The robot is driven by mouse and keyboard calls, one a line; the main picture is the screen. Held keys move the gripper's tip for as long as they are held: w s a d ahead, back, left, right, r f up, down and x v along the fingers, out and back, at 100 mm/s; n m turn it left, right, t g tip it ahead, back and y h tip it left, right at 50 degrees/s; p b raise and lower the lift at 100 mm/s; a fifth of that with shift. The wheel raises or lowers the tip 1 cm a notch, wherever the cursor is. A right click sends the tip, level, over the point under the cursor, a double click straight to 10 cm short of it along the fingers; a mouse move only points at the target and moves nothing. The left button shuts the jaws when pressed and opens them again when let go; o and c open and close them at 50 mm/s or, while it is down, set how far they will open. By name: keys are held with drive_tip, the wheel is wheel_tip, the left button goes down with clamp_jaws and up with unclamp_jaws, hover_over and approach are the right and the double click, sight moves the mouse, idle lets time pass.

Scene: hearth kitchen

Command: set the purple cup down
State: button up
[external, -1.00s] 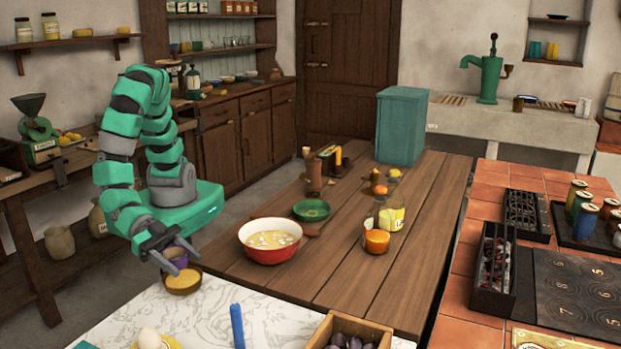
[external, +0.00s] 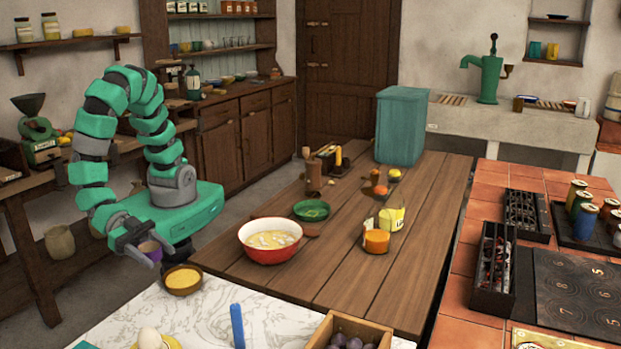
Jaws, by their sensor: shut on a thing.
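The purple cup (external: 150,249) is between the fingers of my gripper (external: 145,250), which is shut on it. The cup is held off to the left of the small brown bowl of yellow grains (external: 183,279), near the far left edge of the white marble counter (external: 245,290). The fingers partly cover the cup. I cannot tell how high it is above the counter or whether it is over the counter edge.
A red bowl (external: 270,256) with pale contents, a green dish (external: 311,210) and an orange jar (external: 377,241) stand on the wooden table (external: 330,270). A blue upright object (external: 237,325) and a wooden crate (external: 318,335) are at the counter's front. The marble between is bare.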

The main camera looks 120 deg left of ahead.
drive_tip(key=b, duration=0.2)
hover_over(157, 318)
drive_tip(key=shift+s+a+f, duration=0.4)
drive_tip(key=shift+s+f, duration=0.05)
drive_tip(key=shift+f, duration=0.2)
drive_tip(key=f, duration=0.2)
drive_tip(key=shift+w+d+f, duration=0.3)
drive_tip(key=shift+w+d, duration=0.1)
drive_tip(key=shift+f, duration=0.3)
drive_tip(key=shift+f, duration=0.2)
drive_tip(key=o, duration=1)
drive_tip(key=shift+c, duration=0.2)
drive_tip(key=shift+f+b, duration=0.2)
drive_tip(key=shift+b, duration=0.6)
drive_tip(key=p+v, duration=0.3)
drive_tip(key=v, duration=1.1)
drive_tip(key=shift+d+p, duration=0.2)
drive_tip(key=shift+p, duration=0.2)
